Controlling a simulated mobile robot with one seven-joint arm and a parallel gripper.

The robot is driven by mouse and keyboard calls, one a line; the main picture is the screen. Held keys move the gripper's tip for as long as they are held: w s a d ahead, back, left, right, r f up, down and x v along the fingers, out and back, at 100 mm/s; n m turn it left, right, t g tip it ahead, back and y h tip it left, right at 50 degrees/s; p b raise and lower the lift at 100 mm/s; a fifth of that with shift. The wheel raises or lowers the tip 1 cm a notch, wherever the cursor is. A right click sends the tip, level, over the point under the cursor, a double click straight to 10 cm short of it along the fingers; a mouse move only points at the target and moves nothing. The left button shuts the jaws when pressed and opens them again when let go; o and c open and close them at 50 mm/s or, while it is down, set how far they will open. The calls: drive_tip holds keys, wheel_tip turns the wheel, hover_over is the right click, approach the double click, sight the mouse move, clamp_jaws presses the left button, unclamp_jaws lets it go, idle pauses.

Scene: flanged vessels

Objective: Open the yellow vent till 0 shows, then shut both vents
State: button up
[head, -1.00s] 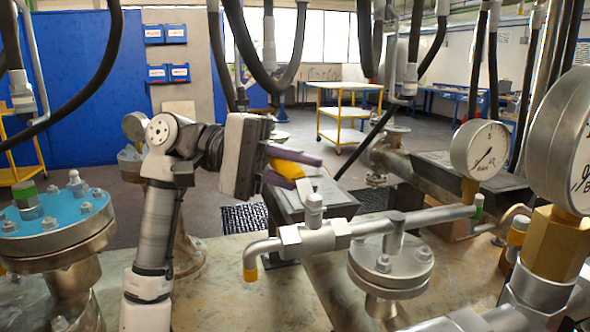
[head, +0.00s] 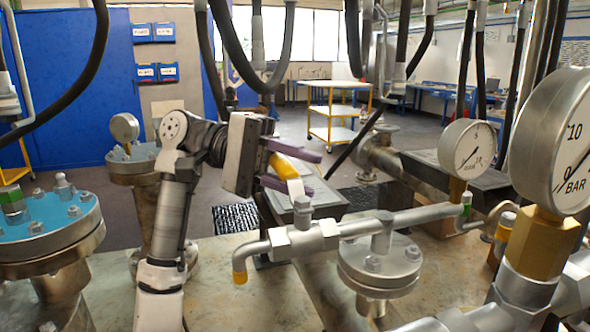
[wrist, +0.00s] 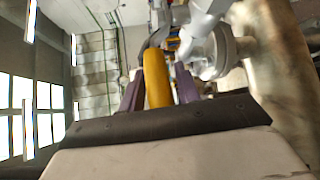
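The yellow vent handle (head: 286,167) sticks up and left from a small valve (head: 302,207) on the grey cross pipe (head: 352,228). My gripper (head: 312,171) has purple fingers on either side of this handle. The wrist view shows the handle (wrist: 157,80) between the fingers (wrist: 160,92), with narrow gaps, so the gripper looks open around it. A round gauge (head: 467,148) stands at the pipe's right end; its needle points down-left, but the reading is too small to tell. A larger BAR gauge (head: 548,140) is cut by the right edge. A second vent handle is not clearly visible.
A blue-topped flanged vessel (head: 40,232) stands at left, another vessel (head: 135,165) behind my arm. A bolted flange (head: 380,262) sits under the cross pipe. Black hoses (head: 280,70) hang above. A yellow-framed trolley (head: 338,110) stands on open floor behind.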

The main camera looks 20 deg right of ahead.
drive_tip(key=shift+o, duration=0.9)
drive_tip(key=p+v, duration=0.1)
drive_tip(key=v, duration=1.2)
drive_tip(key=shift+w+a, duration=0.25)
drive_tip(key=shift+w, duration=0.05)
drive_tip(key=shift+r, duration=0.15)
